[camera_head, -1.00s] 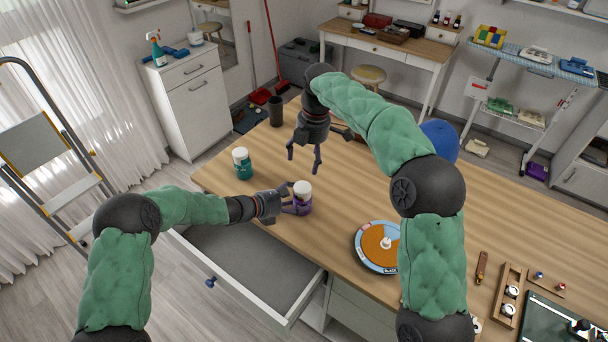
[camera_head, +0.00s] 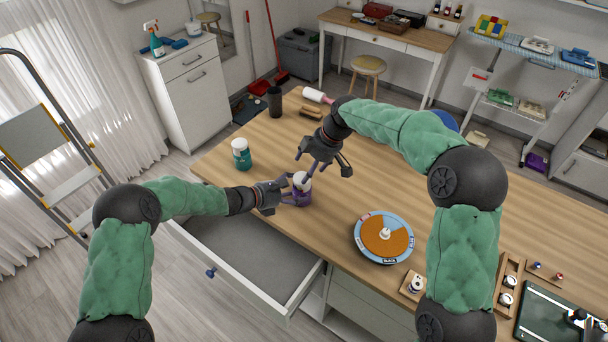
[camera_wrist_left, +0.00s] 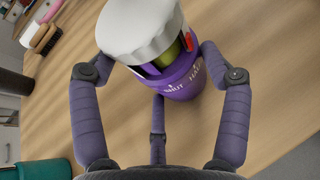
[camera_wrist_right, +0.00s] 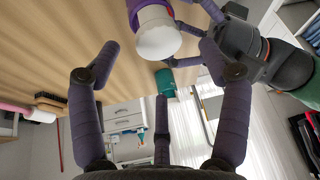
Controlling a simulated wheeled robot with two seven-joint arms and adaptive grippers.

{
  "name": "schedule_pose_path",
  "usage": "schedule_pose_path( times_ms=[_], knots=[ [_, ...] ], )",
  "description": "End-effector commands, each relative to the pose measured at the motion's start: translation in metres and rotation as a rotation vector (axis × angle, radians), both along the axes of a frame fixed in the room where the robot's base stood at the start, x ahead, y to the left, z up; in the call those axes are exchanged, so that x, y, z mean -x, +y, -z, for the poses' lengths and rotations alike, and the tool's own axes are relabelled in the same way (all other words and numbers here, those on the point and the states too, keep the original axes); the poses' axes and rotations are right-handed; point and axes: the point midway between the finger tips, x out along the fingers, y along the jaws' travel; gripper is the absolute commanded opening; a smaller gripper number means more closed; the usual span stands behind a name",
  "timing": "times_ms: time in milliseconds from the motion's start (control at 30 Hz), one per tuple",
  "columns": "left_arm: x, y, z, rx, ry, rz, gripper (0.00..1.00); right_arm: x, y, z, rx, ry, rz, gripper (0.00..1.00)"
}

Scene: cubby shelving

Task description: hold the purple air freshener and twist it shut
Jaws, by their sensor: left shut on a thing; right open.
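The purple air freshener (camera_head: 304,199) stands upright on the wooden table with its white cap (camera_head: 302,180) raised, leaving an open gap under it in the left wrist view (camera_wrist_left: 181,80). A small red mark and white lettering, including "SHUT", show on its body. My left gripper (camera_head: 289,196) is shut around the purple body, its fingers on either side of it. My right gripper (camera_head: 322,172) is open just behind and above the cap. In the right wrist view the cap (camera_wrist_right: 158,36) lies ahead of its spread fingers, with no clear contact.
A teal bottle with a white lid (camera_head: 241,155) stands to the left on the table. A round colored dial (camera_head: 384,238) lies to the right. A dark cup (camera_head: 274,103) and brush (camera_head: 312,110) are at the back. An open drawer (camera_head: 250,262) juts out below the front edge.

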Motion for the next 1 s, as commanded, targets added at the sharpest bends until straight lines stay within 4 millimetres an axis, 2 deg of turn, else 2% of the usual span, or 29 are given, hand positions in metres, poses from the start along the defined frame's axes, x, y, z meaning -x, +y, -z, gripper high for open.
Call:
schedule_pose_path(
  times_ms=[100, 300, 667, 700, 900, 1000],
  knots=[
    [0.001, 0.0, 0.002, -0.002, 0.003, 0.001, 0.38, -0.002, 0.007, 0.019, 0.001, 0.002, -0.002, 0.78],
    [0.001, 0.0, 0.002, -0.002, 0.002, 0.0, 0.38, -0.004, 0.015, 0.037, 0.0, 0.0, -0.001, 0.78],
    [0.001, 0.0, 0.002, -0.002, 0.002, 0.0, 0.38, -0.005, 0.017, 0.042, 0.0, -0.002, -0.001, 0.78],
    [0.001, 0.0, 0.002, -0.002, 0.002, 0.0, 0.38, -0.005, 0.017, 0.042, 0.0, -0.002, -0.001, 0.75],
    [0.001, 0.0, 0.002, -0.002, 0.002, 0.0, 0.38, -0.005, 0.017, 0.042, 0.0, -0.001, -0.002, 0.21],
    [0.001, 0.0, 0.002, -0.002, 0.002, 0.001, 0.38, -0.005, 0.017, 0.042, 0.0, -0.001, -0.002, 0.21]
  ],
)
